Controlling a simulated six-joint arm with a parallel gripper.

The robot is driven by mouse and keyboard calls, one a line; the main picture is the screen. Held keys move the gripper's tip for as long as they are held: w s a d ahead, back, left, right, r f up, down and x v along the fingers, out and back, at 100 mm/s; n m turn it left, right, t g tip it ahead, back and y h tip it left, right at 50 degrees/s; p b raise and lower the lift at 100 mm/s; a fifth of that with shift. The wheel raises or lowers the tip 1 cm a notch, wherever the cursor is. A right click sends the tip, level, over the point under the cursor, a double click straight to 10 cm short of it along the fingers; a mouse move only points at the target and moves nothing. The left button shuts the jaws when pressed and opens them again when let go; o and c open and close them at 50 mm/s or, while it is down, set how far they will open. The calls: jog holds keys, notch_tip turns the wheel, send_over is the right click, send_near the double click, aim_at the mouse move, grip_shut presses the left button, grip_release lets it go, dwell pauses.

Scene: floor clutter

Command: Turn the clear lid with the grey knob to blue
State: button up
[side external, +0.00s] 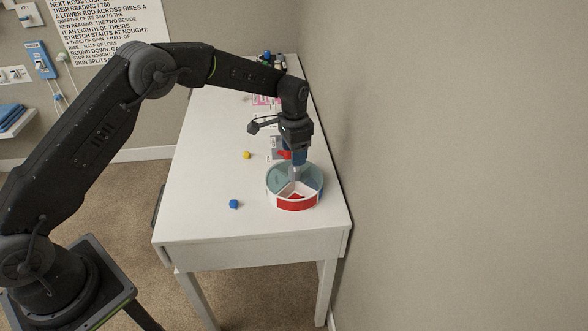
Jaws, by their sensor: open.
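The round container (297,204) stands on the white table near the wall, with a red panel on its near side. Its clear lid (280,178) looks bluish-grey, and a wedge-shaped gap at the near side shows a white compartment with something red (297,196) in it. My gripper (294,176) points down over the middle of the lid and is open. The grey knob cannot be made out clearly; the fingers cover that spot. Whether the fingers touch it, I cannot tell.
A blue piece (234,204) and a yellow piece (247,155) lie on the white table (205,185) left of the container. A red thing (284,154) shows just behind it. Small clutter (270,58) sits at the far end. The wall (430,150) is close on the right.

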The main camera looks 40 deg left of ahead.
aim_at(294, 169)
notch_tip(294, 169, down, 7)
jog(key=shift+r, duration=0.15)
grip_shut()
dwell(0.7)
